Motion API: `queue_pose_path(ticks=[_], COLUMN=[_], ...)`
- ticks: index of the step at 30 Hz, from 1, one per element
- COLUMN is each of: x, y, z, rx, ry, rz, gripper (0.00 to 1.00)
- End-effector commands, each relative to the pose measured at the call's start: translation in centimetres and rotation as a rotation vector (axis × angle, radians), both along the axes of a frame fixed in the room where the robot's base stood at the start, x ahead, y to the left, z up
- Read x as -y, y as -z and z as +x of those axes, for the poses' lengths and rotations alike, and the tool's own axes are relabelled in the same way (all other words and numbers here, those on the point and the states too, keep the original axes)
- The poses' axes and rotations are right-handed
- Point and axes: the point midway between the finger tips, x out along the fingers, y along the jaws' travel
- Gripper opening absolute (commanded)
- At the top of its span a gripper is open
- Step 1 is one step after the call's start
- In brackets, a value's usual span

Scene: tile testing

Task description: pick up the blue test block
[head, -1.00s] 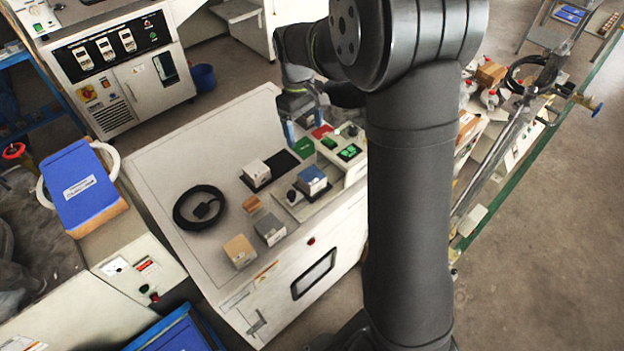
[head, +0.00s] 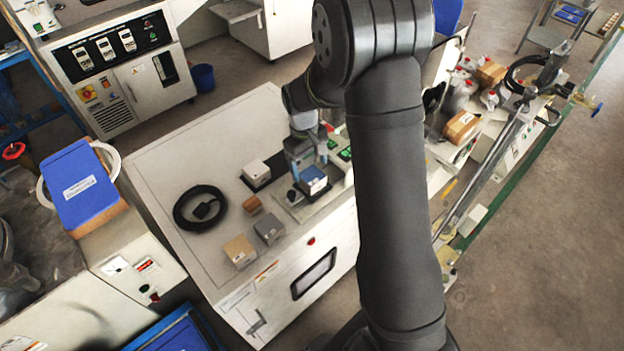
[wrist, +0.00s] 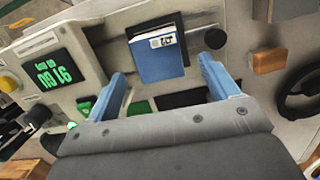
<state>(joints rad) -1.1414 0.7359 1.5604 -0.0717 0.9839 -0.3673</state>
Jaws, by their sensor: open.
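The blue test block (head: 313,180), with a blue top and pale sides, sits on the light fixture at the right of the bench top. In the wrist view the blue block (wrist: 160,62) shows its blue face and a pale side with a printed label. My gripper (head: 308,164) is above the block, partly covering it in the head view. In the wrist view my gripper (wrist: 163,70) has its two blue fingers wide apart, with the block between and beyond the tips. Nothing is held. The exact height gap cannot be told.
A white block (head: 256,170) on a black pad, a small brown block (head: 252,205), a grey block (head: 269,229) and a tan block (head: 240,250) stand nearby. A black cable coil (head: 200,208) lies left. A green-digit display (wrist: 48,72) is beside the fixture.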

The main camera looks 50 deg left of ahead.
Motion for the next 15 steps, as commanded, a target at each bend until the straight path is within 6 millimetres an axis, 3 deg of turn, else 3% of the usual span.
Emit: queue_pose_path(ticks=[9, 15], x=[0.9, 0.9], y=[4.3, 5.0], z=[0.2, 0.2], rx=[-0.001, 0.000], ry=[0.000, 0.000], rz=[-0.003, 0.000], gripper=[0.80, 0.80])
